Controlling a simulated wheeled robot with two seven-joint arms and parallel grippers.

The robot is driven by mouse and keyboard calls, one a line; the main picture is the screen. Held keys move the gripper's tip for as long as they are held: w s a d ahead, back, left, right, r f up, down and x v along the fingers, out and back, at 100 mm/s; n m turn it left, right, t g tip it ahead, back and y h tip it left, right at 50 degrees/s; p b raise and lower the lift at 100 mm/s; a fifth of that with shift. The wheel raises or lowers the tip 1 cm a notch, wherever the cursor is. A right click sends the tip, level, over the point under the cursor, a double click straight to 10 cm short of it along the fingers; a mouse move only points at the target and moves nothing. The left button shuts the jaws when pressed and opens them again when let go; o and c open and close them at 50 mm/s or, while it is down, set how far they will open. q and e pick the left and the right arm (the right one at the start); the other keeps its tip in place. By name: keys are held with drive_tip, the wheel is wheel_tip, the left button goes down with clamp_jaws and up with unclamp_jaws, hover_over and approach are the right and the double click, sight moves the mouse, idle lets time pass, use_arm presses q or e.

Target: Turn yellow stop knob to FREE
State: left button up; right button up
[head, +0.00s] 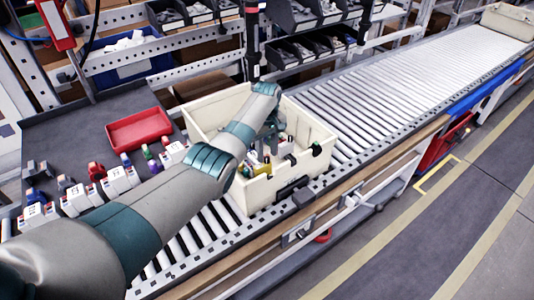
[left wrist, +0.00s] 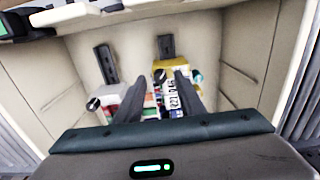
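I cannot make out a yellow stop knob in either view. A dark vertical tool column (head: 252,45) hangs above the cream bin (head: 318,165), at the top centre of the head view. My left arm reaches over the bin, and my left gripper (head: 270,130) points down into it. In the left wrist view the two dark fingers (left wrist: 160,82) are apart, with no object clearly gripped. A yellow-topped item with a printed white label (left wrist: 172,98) lies in the bin near the right finger. My right gripper is not in view.
The bin stands on a roller conveyor (head: 400,85). A red tray (head: 139,130) and several small labelled boxes are on the dark table at left. Parts racks (head: 305,50) stand behind. The conveyor is clear to the right of the bin.

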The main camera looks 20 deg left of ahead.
use_arm(q)
drive_tip(key=shift+f, duration=0.75)
clamp_jaws()
